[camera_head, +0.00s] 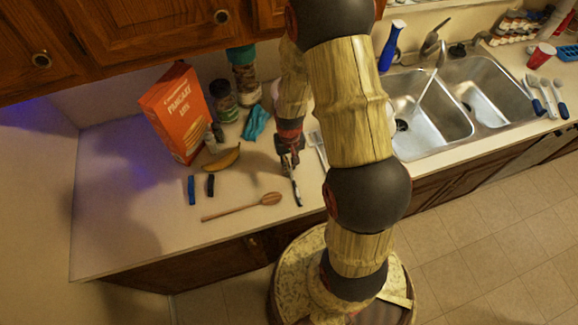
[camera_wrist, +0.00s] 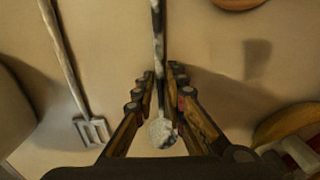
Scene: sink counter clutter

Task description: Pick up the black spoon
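A long thin utensil with a dark and pale mottled surface, which I take for the black spoon (camera_wrist: 162,131), lies between my fingers in the wrist view. Its bowl is near the palm side and its handle runs out past the fingertips to the top edge. In the head view its handle (camera_head: 296,192) sticks out below my gripper (camera_head: 289,163), over the counter. In the wrist view my gripper (camera_wrist: 161,78) has one finger on each side of the handle, close to it. I cannot tell whether the fingers touch it.
A slotted spatula (camera_wrist: 93,130) lies left of the gripper. A wooden spoon (camera_head: 236,207), banana (camera_head: 222,159), two small dark items (camera_head: 192,189), teal cloth (camera_head: 256,122) and orange pancake box (camera_head: 177,114) are nearby. The double sink (camera_head: 440,120) is right. The front-left counter is clear.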

